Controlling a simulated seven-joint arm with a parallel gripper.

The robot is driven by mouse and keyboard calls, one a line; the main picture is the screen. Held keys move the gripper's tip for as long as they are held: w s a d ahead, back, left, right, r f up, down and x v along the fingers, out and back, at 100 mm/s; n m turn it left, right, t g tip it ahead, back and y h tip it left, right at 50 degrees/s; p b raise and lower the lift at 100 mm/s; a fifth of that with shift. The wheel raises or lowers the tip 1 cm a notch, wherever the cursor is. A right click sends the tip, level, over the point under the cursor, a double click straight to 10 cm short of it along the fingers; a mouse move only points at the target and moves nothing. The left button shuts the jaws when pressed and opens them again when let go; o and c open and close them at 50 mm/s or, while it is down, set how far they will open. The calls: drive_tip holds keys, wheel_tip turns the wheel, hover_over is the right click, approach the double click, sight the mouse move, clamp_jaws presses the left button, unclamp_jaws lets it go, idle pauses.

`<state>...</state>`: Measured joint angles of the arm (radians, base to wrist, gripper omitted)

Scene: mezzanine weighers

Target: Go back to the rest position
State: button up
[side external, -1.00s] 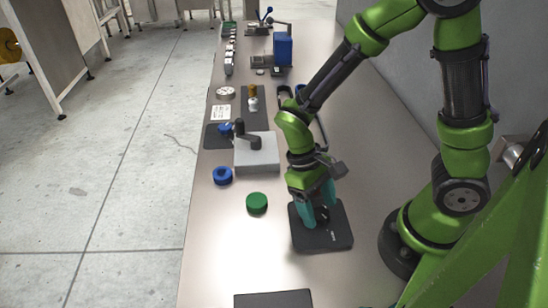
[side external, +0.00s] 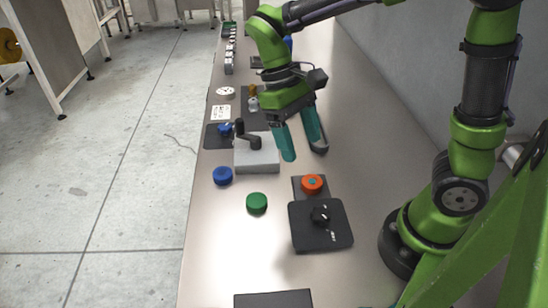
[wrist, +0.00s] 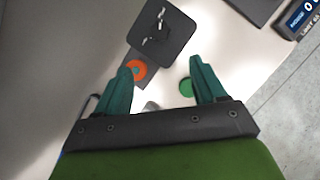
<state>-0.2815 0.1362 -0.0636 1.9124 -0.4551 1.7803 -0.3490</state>
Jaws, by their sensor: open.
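My gripper (side external: 303,150), with teal fingers, is open and empty. It hangs in the air above the bench, beyond the black square plate with a knob (side external: 321,238). In the wrist view my gripper (wrist: 165,92) shows its two fingers spread wide, with nothing between them. The knob plate also shows in the wrist view (wrist: 172,52), ahead of the fingers. An orange-red round button (side external: 312,184) on a dark base lies just behind the plate, apart from the fingers.
A green disc (side external: 257,203) and a blue disc (side external: 222,176) lie on the bench (side external: 215,260). A grey box with a black lever (side external: 257,155) stands left of my gripper. A small display (wrist: 302,18) shows in the wrist view. The wall bounds the right.

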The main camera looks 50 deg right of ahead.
drive_tip(key=shift+w, duration=0.1)
drive_tip(key=s+d+r+m+t+y, duration=0.2)
drive_tip(key=s+d+r+m+t, duration=0.1)
drive_tip(key=t, duration=0.8)
drive_tip(key=shift+s+d+r+m+t, duration=0.4)
drive_tip(key=shift+d+r, duration=0.4)
drive_tip(key=shift+r, duration=0.55)
